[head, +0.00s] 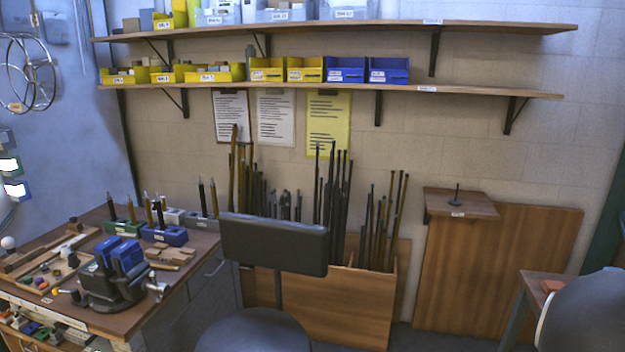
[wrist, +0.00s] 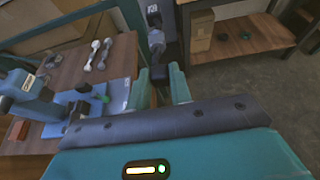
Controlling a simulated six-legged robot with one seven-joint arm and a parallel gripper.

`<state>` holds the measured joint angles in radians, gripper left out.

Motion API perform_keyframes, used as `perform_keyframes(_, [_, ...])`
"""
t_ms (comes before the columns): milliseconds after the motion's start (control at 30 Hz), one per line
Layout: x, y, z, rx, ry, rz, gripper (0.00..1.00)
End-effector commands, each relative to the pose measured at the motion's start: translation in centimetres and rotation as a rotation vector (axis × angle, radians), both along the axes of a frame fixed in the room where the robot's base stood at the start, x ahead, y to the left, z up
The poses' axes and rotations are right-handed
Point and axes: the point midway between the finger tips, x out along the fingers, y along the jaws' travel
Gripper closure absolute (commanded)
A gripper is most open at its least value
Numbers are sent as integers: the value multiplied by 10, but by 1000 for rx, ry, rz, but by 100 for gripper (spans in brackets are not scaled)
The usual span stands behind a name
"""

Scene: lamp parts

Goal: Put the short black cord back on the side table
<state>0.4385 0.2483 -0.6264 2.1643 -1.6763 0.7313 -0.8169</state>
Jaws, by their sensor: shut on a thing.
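In the wrist view my gripper (wrist: 160,85) has its teal fingers shut on a dark narrow thing (wrist: 170,42). The thing reaches up and away from between the fingers, with paler parts beside its far end. It may be the short black cord, but the picture is too blurred to be sure. A small wooden table (head: 535,283) stands at the lower right of the head view with an orange-red block on it. I cannot tell if it is the side table. My gripper does not show clearly in the head view.
A workbench (head: 200,245) with a blue vise (head: 118,265) and tool holders is at the left. A dark-backed chair (head: 275,243) stands mid-view before a rod bin (head: 330,305). In the wrist view, a low shelf (wrist: 240,40) holding a cardboard box (wrist: 201,30) is at upper right, beside bare floor.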

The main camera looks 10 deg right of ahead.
Motion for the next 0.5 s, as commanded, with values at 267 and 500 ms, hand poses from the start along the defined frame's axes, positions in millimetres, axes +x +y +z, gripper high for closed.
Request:
perform_keyframes(267, [63, 21, -8, 2, -1, 150, 100])
perform_keyframes(500, [145, 65, -19, 2, -1, 366, 100])
